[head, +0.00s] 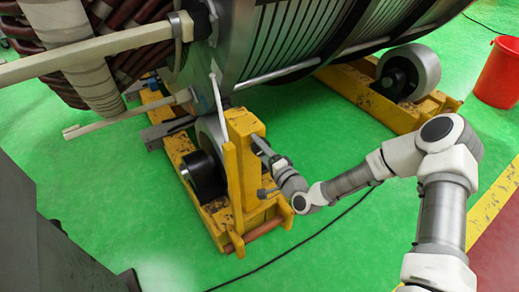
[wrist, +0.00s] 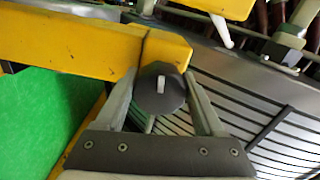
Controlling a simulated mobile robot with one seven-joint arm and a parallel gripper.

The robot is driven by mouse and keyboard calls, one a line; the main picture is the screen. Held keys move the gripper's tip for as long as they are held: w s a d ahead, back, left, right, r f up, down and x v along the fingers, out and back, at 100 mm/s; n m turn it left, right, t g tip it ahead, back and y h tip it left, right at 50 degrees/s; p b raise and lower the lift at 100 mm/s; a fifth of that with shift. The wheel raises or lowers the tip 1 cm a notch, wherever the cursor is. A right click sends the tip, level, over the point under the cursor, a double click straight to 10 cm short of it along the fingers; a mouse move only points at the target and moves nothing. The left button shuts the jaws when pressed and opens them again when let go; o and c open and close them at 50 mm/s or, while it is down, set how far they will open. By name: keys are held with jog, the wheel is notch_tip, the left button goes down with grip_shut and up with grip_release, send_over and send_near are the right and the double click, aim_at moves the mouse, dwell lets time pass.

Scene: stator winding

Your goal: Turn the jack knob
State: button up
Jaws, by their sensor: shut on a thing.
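The jack knob (wrist: 160,88) is a dark round knob with a pale raised bar across its face. It sits at the end of a yellow beam in the wrist view. My gripper (wrist: 162,100) has one finger on each side of the knob and is shut on it. The bar on the knob points nearly straight up in the picture. In the head view my gripper (head: 266,152) is at the upper right side of the yellow jack post (head: 243,165). The knob itself is too small and covered to make out there.
The large stator (head: 255,45) rests above on yellow roller stands, one with a grey roller (head: 409,72) at the right. A red bucket (head: 499,73) stands at the far right. A black cable (head: 290,250) crosses the green floor, which is otherwise clear in front.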

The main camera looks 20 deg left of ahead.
jog(key=shift+r+m, duration=0.1)
jog(key=shift+m, duration=0.7)
jog(key=o, duration=1.4)
jog(key=shift+c, duration=0.2)
jog(key=shift+s+d, duration=0.1)
jog(key=p+v, duration=0.3)
jog(key=v, duration=1.4)
jog(key=shift+d, duration=0.1)
